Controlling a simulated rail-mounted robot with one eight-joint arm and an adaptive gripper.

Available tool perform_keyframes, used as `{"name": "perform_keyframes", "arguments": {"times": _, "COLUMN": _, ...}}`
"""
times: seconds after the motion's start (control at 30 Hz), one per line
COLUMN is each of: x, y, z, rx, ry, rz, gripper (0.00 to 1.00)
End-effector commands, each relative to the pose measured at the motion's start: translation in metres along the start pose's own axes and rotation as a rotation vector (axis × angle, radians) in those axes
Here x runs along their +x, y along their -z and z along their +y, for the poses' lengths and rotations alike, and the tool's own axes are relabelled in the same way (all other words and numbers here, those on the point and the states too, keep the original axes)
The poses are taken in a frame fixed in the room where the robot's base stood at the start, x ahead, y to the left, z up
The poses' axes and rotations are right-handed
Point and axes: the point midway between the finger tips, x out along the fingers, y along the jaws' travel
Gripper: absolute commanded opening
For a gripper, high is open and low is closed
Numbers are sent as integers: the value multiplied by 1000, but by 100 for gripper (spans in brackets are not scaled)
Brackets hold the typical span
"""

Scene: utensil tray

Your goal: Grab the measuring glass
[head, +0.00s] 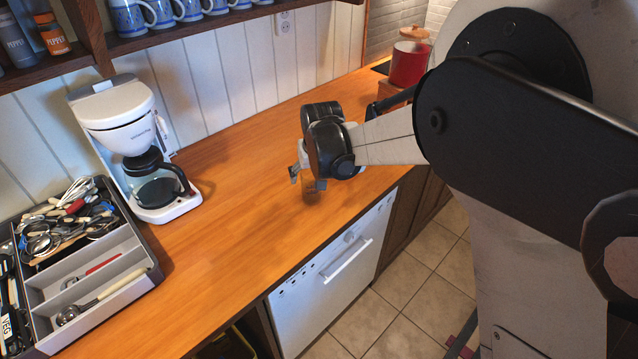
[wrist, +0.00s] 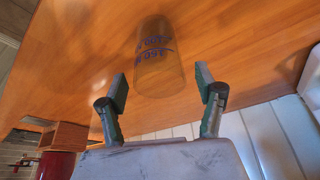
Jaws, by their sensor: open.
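The measuring glass (wrist: 160,62) is a clear cup with blue markings on its side, standing on the wooden counter in the wrist view. In the head view only a small part of it (head: 312,186) shows below my gripper; the rest is hidden behind the gripper and wrist. My gripper (wrist: 162,88) is open, with one finger on each side of the near end of the glass. Gaps show between both fingers and the glass, and nothing is held. In the head view my gripper (head: 306,176) hangs low over the counter.
The wooden counter (head: 235,215) is clear around the glass. A white coffee maker (head: 115,125) and a grey utensil tray (head: 120,288) stand at left. A red canister (head: 408,64) stands at the far end. A shelf with mugs (head: 130,44) runs along the wall.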

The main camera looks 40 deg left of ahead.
Motion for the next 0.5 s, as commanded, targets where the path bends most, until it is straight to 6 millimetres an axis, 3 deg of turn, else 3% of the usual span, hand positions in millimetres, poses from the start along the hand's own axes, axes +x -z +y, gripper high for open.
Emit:
{"name": "perform_keyframes", "arguments": {"times": 0.13, "x": 0, "y": 0, "z": 0, "rx": 0, "ry": 0, "rz": 0, "gripper": 66}}
{"name": "perform_keyframes", "arguments": {"times": 0.5, "x": 0, "y": 0, "z": 0, "rx": 0, "ry": 0, "rz": 0, "gripper": 17}}
